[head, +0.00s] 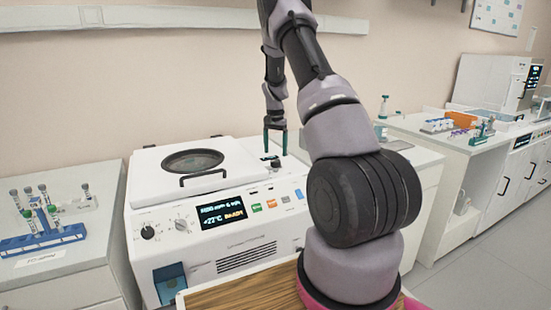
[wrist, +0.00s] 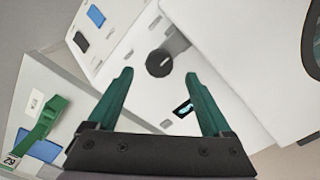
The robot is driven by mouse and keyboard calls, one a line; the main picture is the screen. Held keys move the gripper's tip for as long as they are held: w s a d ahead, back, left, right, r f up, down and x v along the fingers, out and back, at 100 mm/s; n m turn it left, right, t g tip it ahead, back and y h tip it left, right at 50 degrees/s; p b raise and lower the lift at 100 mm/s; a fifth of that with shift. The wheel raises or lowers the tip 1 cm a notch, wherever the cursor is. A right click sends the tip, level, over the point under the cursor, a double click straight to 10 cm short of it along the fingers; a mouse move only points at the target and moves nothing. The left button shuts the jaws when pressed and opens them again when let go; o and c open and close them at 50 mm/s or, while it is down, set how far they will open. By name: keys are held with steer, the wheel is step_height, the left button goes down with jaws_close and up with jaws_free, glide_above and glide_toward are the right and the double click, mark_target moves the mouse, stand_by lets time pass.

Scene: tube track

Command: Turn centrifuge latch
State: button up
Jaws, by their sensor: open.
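The white centrifuge (head: 255,250) stands in the middle of the head view, its lid (head: 150,165) lying down, with a round dark window and a black handle. A small dark latch knob (head: 275,163) is on its top, right of the lid. In the wrist view the latch (wrist: 159,63) is a round black knob with a pale slot beside it. My gripper (head: 275,151) points down over the knob. Its green fingers (wrist: 158,76) are open and empty, and the knob shows between and beyond the fingertips. I see no contact.
A blue tube rack (head: 42,240) stands on the left bench. The centrifuge's front panel has a lit display (head: 222,212), knobs and coloured buttons. A right bench (head: 440,150) holds lab items. A wooden surface (head: 245,298) is in front. A green object (wrist: 42,122) shows left in the wrist view.

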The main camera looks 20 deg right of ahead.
mark_target(276, 161)
step_height(276, 161, up, 6)
steer(key=shift+r, duration=0.1)
stand_by(0.5)
